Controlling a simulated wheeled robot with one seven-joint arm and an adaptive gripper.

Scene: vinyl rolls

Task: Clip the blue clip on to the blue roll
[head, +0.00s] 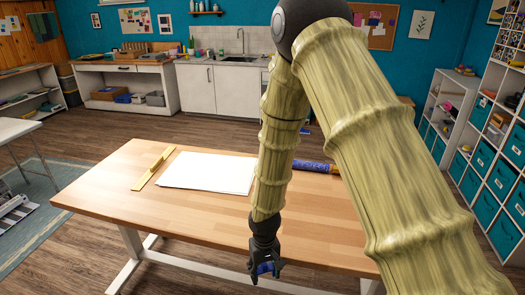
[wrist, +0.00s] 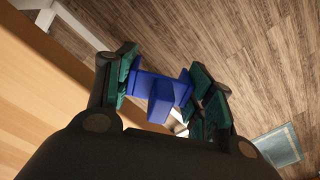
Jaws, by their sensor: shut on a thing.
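My gripper (head: 266,270) hangs low past the table's front edge in the head view. It is shut on the blue clip (head: 264,268). In the wrist view my gripper (wrist: 163,92) has its two teal-padded fingers on either side of the blue clip (wrist: 162,100), a blocky blue piece held between them. The blue roll (head: 313,167) lies on the table behind my arm, at the right of the paper. My arm hides part of the roll. The clip and the roll are well apart.
The wooden table (head: 110,195) holds a stack of white paper (head: 207,172) and a yellow ruler-like strip (head: 153,168). The table's edge (wrist: 60,75) is at the left in the wrist view, with wood floor (wrist: 245,50) beyond. The tabletop left of my arm is mostly clear.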

